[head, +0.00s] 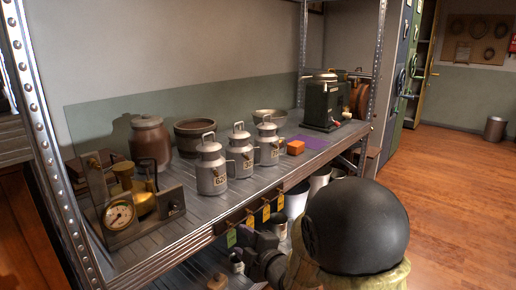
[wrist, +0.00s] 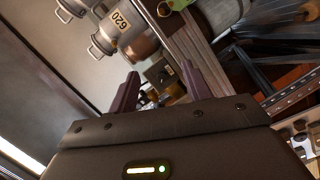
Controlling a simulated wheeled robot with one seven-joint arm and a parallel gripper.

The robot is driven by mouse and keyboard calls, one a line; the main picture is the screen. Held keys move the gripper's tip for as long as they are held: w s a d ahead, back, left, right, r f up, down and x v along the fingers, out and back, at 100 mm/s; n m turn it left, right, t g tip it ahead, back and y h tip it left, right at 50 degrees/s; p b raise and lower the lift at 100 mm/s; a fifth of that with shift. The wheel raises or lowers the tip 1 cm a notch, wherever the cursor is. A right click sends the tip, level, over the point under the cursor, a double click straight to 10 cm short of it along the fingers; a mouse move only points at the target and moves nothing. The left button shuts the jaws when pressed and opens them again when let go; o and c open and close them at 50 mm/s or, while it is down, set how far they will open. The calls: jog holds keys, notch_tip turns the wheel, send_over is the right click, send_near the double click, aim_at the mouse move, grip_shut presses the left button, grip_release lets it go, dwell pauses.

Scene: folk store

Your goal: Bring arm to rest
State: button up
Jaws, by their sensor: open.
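My gripper (wrist: 160,88) shows in the wrist view with its two dark purple fingers apart. No object is held between them; only distant dark clutter shows through the gap. A metal milk can (wrist: 122,30) marked 620 is past the fingers, at the top of that view, apart from them. In the head view I cannot clearly make out my gripper.
In the head view a metal shelf (head: 150,253) holds several milk cans (head: 212,172), a brown jar (head: 150,143), a brass gauge device (head: 120,215), an orange block (head: 296,147) and a dark machine (head: 323,104). Wooden floor (head: 455,190) is open at right.

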jog(key=s+d+f+m+g+h, duration=0.2)
jog(key=d+m+h, duration=0.25)
jog(key=d, duration=0.25)
jog(key=s+d+f+m+g+h, duration=0.1)
jog(key=s+d+f+m+h, duration=0.2)
jog(key=d+m, duration=0.3)
jog(key=s+d+f+m+g+h+p, duration=0.1)
jog(key=s+d+m+g, duration=0.3)
jog(key=s, duration=0.3)
jog(key=s+d+f+m+g+h+p, duration=0.1)
jog(key=s+d+m+g, duration=0.2)
jog(key=s+m, duration=0.4)
jog(key=w+p+v, duration=0.3)
jog(key=p+v, duration=0.9)
jog(key=w+r+p+v, duration=0.1)
jog(key=w+p+v, duration=0.2)
jog(key=p+v, duration=0.9)
jog(key=w+r+p+v, duration=0.1)
jog(key=w+p+v, duration=0.2)
jog(key=p+v, duration=1)
jog(key=shift+s+a+n, duration=0.25)
jog(key=shift+s+n, duration=0.1)
jog(key=shift+n, duration=0.1)
jog(key=shift+a, duration=0.1)
